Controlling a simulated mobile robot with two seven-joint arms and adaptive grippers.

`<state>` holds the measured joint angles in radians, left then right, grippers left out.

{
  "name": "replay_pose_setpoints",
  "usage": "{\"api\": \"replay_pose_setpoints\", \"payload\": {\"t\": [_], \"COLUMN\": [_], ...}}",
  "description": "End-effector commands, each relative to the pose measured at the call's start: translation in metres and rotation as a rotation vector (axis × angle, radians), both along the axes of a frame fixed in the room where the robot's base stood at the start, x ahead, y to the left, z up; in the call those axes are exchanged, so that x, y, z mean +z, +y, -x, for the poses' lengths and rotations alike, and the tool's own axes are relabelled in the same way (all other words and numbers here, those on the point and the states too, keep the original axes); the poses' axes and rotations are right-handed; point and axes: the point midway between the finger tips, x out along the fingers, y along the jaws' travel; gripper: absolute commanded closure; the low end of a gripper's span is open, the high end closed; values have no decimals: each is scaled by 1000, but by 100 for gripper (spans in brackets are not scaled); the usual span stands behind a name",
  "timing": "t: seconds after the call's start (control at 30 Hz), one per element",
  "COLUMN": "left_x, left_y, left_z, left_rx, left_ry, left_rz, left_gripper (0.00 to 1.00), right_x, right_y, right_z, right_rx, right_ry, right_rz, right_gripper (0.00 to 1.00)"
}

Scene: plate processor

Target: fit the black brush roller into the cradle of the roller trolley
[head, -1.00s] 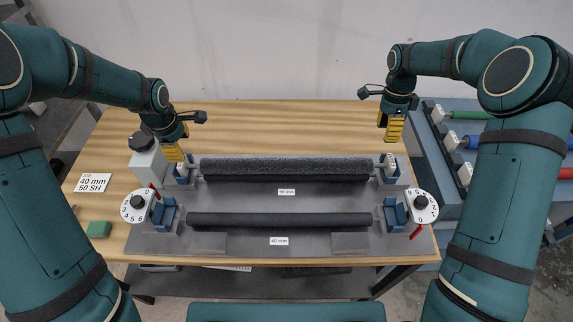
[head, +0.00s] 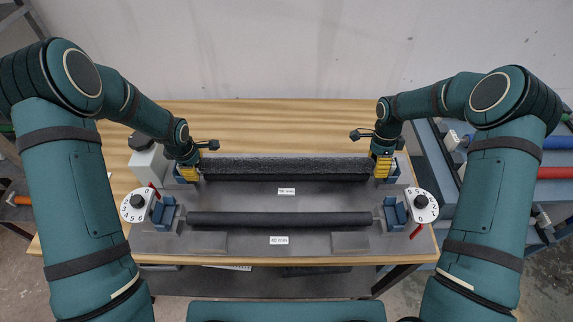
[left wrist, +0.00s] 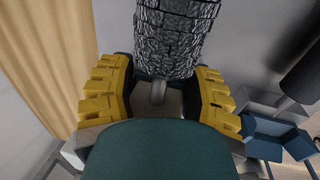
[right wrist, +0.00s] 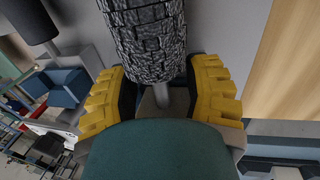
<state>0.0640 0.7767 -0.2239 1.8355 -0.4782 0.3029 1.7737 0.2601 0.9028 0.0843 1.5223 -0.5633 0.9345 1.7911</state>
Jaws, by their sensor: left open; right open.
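The black brush roller (head: 285,164) lies level across the back of the grey plate processor, with a thin black roller just in front of it. Its bristly surface also fills the top of the left wrist view (left wrist: 178,35) and the right wrist view (right wrist: 145,35). My left gripper (head: 188,173) is open at the roller's left end, its yellow fingers on either side of the bare shaft. My right gripper (head: 381,167) is open around the shaft at the right end. The roller trolley (head: 440,165) stands at the right; my right arm hides part of it.
A 40 mm roller (head: 280,219) lies in front, between blue holders. White dials stand at the left (head: 136,206) and right (head: 421,204). A white block with a black knob (head: 147,160) is close to my left gripper. The trolley carries blue (head: 550,143) and red (head: 556,173) rollers.

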Motion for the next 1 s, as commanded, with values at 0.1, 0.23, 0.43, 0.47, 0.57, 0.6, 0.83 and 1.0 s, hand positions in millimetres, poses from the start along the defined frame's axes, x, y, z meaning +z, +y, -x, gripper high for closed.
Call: {"api": "replay_pose_setpoints", "payload": {"t": [0.1, 0.23, 0.43, 0.47, 0.57, 0.6, 0.83, 1.0], "left_x": [-2, -1, -1, -1, -1, -1, 0, 4], "left_y": [0, 0, 0, 0, 0, 0, 0, 0], "left_z": [0, 0, 0, 0, 0, 0, -1, -1], "left_rx": [0, 0, 0, 0, 0, 0, -1, -1], "left_ry": [0, 0, 0, 0, 0, 0, -1, -1], "left_rz": [0, 0, 0, 0, 0, 0, 0, 0], "left_gripper": [51, 51, 94, 100, 100, 100, 100, 100], "right_x": [-1, -1, -1, -1, -1, -1, 0, 4], "right_y": [0, 0, 0, 0, 0, 0, 0, 0], "right_z": [0, 0, 0, 0, 0, 0, 0, 0], "right_rx": [0, 0, 0, 0, 0, 0, 0, 0], "right_ry": [0, 0, 0, 0, 0, 0, -1, -1], "right_rz": [0, 0, 0, 0, 0, 0, 0, 0], "right_gripper": [51, 51, 94, 100, 100, 100, 100, 100]}}
